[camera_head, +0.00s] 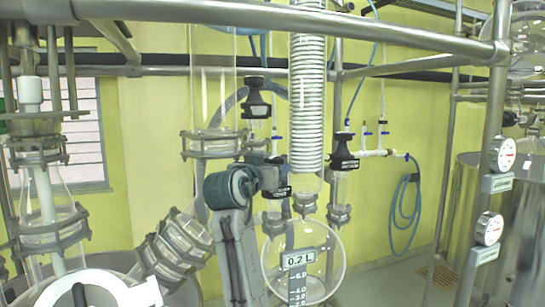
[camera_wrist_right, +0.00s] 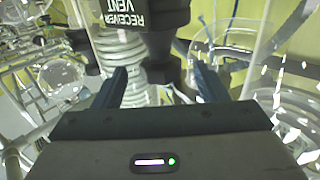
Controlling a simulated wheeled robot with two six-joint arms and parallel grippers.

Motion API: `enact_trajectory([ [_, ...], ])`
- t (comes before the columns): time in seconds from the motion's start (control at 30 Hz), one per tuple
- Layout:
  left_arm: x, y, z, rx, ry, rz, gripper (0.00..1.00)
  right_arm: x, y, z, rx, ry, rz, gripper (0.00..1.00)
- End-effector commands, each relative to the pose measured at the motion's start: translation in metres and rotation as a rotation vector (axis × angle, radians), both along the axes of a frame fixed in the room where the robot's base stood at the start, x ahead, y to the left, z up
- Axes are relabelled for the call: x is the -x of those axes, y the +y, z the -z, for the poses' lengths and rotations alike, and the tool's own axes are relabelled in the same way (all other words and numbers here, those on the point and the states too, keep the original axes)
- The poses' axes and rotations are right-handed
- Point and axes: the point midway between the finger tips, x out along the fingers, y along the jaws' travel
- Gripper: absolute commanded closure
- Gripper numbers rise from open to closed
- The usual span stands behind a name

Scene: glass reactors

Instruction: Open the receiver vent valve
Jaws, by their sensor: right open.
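The receiver vent valve's dark body shows in the right wrist view with an upside-down label (camera_wrist_right: 138,14) reading "RECEIVER VENT". A dark round valve part (camera_wrist_right: 165,62) extends below the label, between the fingers. My right gripper (camera_wrist_right: 162,86) is open, with one finger on each side of this part; I cannot tell whether either finger touches it. In the head view my right arm rises from the bottom centre, and its gripper (camera_head: 272,176) is beside a small dark label (camera_head: 278,192) too small to read. The arm partly hides the valve there. My left gripper is not in view.
The glass receiver (camera_head: 335,262) marked "0.2 L" hangs just right of my arm. A coiled condenser (camera_head: 308,90) is above it. Other black valves (camera_head: 257,103) (camera_head: 344,158) are close by. A metal rail (camera_head: 300,20) crosses the top. Gauges (camera_head: 489,229) stand at right.

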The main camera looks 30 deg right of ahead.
Motion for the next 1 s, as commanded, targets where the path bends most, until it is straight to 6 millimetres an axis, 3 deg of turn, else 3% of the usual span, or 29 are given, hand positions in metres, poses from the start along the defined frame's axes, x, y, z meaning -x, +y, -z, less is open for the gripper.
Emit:
enact_trajectory([
  [0.2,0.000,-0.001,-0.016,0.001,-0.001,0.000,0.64,-0.014,-0.021,-0.002,0.001,0.001,0.001,0.33],
  [0.57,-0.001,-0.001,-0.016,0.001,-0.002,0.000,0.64,-0.018,-0.025,0.001,0.000,0.000,-0.001,0.33],
  [0.8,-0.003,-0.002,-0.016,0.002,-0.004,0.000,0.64,-0.018,-0.024,0.001,0.000,0.000,-0.001,0.78],
  [1.0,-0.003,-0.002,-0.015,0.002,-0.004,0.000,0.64,-0.017,-0.025,0.001,-0.001,-0.001,-0.010,0.78],
])
